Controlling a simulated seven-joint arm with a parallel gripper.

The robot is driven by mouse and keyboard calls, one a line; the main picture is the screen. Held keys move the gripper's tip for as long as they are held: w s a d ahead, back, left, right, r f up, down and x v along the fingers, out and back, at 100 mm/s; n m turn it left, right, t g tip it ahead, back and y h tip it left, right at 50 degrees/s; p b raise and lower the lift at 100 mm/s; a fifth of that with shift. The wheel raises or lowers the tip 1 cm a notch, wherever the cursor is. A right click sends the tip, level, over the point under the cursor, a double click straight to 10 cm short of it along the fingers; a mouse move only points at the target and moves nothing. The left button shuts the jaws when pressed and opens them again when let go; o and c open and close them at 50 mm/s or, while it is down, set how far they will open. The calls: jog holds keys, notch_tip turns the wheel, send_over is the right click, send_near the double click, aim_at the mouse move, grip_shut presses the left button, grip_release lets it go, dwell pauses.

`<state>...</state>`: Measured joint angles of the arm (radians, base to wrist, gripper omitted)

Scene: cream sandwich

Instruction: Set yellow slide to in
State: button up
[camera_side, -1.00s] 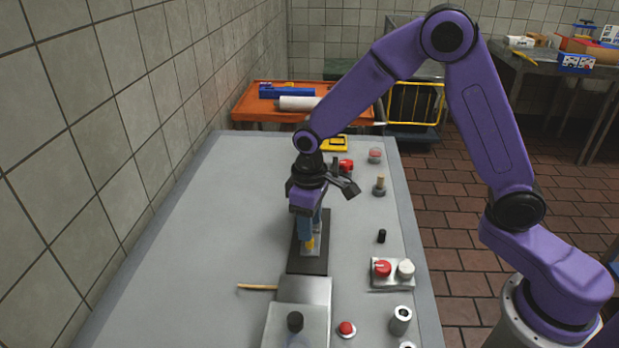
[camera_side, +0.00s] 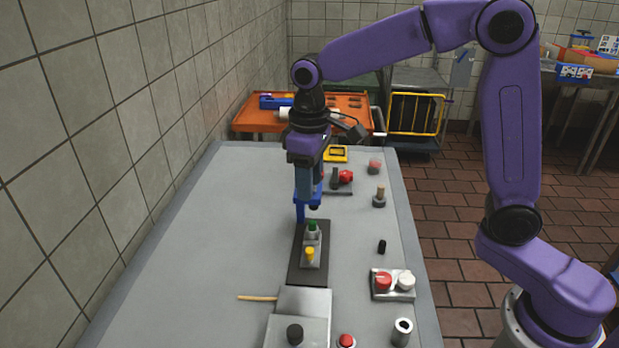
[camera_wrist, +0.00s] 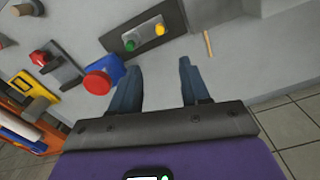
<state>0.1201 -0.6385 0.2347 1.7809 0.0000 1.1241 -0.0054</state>
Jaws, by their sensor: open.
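The yellow slide knob (camera_side: 310,254) sits on a grey block on a dark base plate (camera_side: 308,273), at the end nearer the steel box. A green knob (camera_side: 312,226) stands on the same block, farther back. In the wrist view the yellow knob (camera_wrist: 160,29) and green knob (camera_wrist: 130,45) show near the top, on the dark plate (camera_wrist: 175,17). My gripper (camera_side: 309,203) is above and behind the plate in the side view, apart from both knobs. In the wrist view my gripper (camera_wrist: 159,76) has its blue fingers wide apart with nothing between them.
A blue piece with a red round button (camera_wrist: 97,82) lies close beside one finger. Red and white knobs (camera_side: 392,282) stand on a plate to the right. A steel box (camera_side: 304,300) and wooden stick (camera_side: 257,297) are in front. The left tabletop is clear.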

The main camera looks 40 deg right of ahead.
jog(key=shift+a, duration=0.1)
jog(key=c, duration=0.5)
jog(key=s+a+f+n+h, duration=0.1)
jog(key=a+f+n, duration=0.1)
jog(key=s+a+f+n+h, duration=0.1)
jog(key=a+f+n+h, duration=0.1)
jog(key=n, duration=0.1)
jog(key=s+a+f+n+h, duration=0.1)
jog(key=a+f+n, duration=0.1)
jog(key=n, duration=0.1)
jog(key=shift+s+a+f+h, duration=0.2)
jog(key=shift+s+f+h, duration=0.05)
jog(key=shift+s+h, duration=0.15)
grip_shut()
jog(key=s+a+f+n+t+h, duration=0.45)
jog(key=a+n, duration=0.25)
jog(key=n, duration=0.3)
send_near(308, 257)
jog(key=f, duration=0.1)
jog(key=d+f+y, duration=0.1)
jog(key=f, duration=0.1)
jog(key=shift+s+f, duration=0.1)
jog(key=shift+f, duration=0.1)
jog(key=shift+w+d, duration=0.6)
jog(key=shift+d, duration=0.4)
jog(key=shift+w+d, duration=0.45)
jog(key=shift+d, duration=0.3)
